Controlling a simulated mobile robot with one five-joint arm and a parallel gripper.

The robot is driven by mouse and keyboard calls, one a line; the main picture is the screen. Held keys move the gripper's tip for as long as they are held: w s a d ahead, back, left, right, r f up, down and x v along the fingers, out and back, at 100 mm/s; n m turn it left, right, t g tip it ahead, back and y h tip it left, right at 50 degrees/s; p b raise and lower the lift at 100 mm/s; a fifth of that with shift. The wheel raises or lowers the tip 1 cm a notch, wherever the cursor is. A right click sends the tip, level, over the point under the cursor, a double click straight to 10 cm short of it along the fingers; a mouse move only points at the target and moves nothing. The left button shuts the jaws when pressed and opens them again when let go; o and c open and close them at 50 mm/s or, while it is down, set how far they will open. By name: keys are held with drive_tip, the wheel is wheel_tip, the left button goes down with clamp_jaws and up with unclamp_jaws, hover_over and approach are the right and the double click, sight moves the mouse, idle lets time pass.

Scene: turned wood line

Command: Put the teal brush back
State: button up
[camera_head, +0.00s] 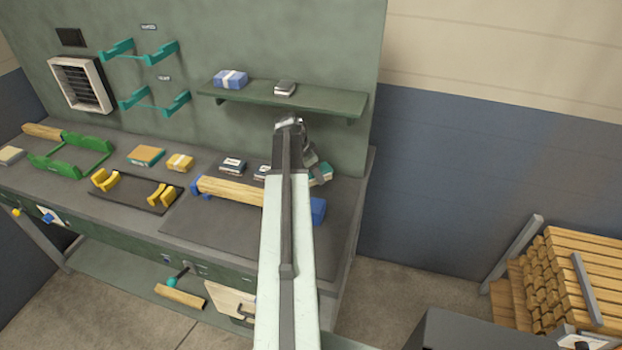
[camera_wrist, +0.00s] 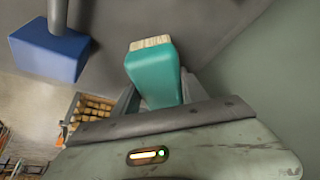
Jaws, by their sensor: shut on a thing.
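The teal brush (camera_wrist: 153,78) shows in the wrist view, with pale bristles at its upper end. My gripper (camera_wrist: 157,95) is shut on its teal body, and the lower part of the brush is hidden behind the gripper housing. In the head view my gripper (camera_head: 308,158) is over the right end of the bench, below the wall shelf. A small teal patch shows beside it there; I cannot tell whether it is the brush or a pack on the bench.
The green wall shelf (camera_head: 330,100) holds a blue pack (camera_head: 230,79) and a small grey block (camera_head: 285,88). A wooden cylinder (camera_head: 230,190) lies near a blue block (camera_head: 318,210). Small packs and a green cradle (camera_head: 70,160) occupy the bench (camera_head: 225,230). Teal brackets (camera_head: 118,50) are on the wall.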

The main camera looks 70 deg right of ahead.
drive_tip(key=shift+w+d, duration=0.15)
drive_tip(key=shift+w, duration=0.3)
drive_tip(key=f+b, duration=0.4)
drive_tip(key=shift+w, duration=0.25)
drive_tip(key=shift+r, duration=0.25)
drive_tip(key=shift+f, duration=0.2)
drive_tip(key=o, duration=1.3)
